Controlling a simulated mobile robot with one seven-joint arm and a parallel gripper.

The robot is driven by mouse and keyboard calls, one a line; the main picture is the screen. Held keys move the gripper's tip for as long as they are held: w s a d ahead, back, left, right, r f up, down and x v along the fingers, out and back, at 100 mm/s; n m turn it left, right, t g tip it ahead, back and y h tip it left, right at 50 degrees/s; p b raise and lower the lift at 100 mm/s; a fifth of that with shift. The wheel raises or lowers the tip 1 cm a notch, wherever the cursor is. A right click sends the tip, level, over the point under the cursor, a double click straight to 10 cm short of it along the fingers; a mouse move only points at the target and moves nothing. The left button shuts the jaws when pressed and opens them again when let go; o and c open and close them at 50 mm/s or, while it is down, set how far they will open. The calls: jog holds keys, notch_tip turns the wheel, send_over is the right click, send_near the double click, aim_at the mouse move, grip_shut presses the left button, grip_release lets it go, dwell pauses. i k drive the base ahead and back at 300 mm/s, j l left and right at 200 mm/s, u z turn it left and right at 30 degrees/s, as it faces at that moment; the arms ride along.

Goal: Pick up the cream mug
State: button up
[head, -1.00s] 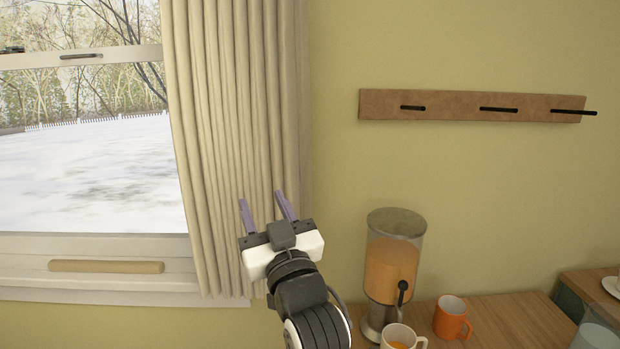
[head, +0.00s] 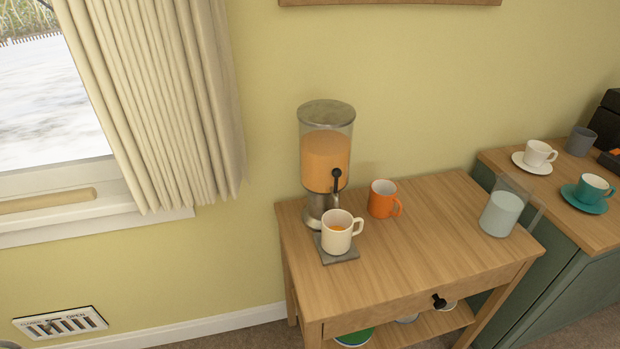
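The cream mug (head: 335,237) stands upright on a small dark square coaster (head: 343,257) near the left front of the wooden side table. My gripper is not in the current head view.
An orange mug (head: 381,198) stands behind and right of the cream mug. A clear pitcher (head: 501,212) stands on the right of the side table (head: 430,235). A green cabinet (head: 560,215) beyond holds cups on saucers. The table's front middle is clear.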

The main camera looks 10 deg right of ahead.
aim_at(337, 223)
jog(key=j+z, duration=0.7)
jog(key=z, duration=0.25)
jog(key=k+j, duration=0.1)
jog(key=j, duration=0.35)
jog(key=k+j+z, duration=0.1)
jog(key=j, duration=0.35)
jog(key=k+j+z, duration=0.1)
jog(key=j, duration=0.3)
jog(key=k+j, duration=0.15)
jog(key=j, duration=0.3)
jog(key=i, duration=1)
